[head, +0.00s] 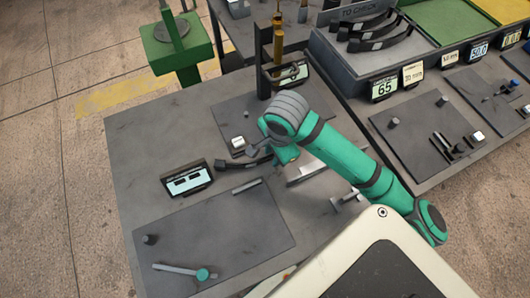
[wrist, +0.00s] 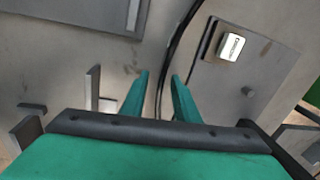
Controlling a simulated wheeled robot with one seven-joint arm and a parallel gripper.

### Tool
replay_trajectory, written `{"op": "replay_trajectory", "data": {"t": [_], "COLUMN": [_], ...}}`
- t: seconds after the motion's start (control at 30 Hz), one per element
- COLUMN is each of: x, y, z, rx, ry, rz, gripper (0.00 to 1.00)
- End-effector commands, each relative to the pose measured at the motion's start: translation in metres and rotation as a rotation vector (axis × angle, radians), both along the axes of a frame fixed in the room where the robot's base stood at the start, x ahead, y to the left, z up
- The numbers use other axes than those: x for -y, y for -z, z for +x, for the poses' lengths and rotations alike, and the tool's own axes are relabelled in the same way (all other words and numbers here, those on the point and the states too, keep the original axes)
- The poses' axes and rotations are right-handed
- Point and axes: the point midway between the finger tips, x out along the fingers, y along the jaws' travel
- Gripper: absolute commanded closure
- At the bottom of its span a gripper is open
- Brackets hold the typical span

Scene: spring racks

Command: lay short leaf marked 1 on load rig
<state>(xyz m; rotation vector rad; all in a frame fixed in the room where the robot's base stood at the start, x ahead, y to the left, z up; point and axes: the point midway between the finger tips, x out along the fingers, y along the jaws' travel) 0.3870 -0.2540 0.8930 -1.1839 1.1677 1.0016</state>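A dark, curved spring leaf (head: 245,163) lies on the grey bench, its right part hidden by my gripper. In the wrist view the leaf (wrist: 179,38) runs down between my fingers; no mark on it is readable. My gripper (head: 276,160) is low over the bench at the leaf. In the wrist view my gripper (wrist: 160,75) has its two green fingers apart, with a gap beside the leaf. An upright with a brass-coloured rod (head: 278,42) and a small display, apparently the load rig, stands at the bench's back.
A display box (head: 187,180) stands left of the leaf. A dark plate with a lever (head: 215,238) lies in front. A white block (head: 237,143) sits near the gripper, also visible in the wrist view (wrist: 232,46). A rack marked TO CHECK (head: 360,65) holds several leaves.

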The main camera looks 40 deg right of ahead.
Motion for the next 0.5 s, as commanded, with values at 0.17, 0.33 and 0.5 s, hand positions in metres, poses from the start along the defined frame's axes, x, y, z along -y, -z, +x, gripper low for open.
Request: {"op": "replay_trajectory", "data": {"t": [0.17,0.33,0.5], "x": [-0.0017,-0.0029,-0.0033], "y": [0.0032,0.0029,0.0029], "z": [0.0017,0.0025,0.0025], "rx": [0.0,0.0,0.0], "ry": [-0.005,-0.008,-0.009], "rz": [0.0,0.0,0.0], "gripper": [0.72,0.89,1.0]}}
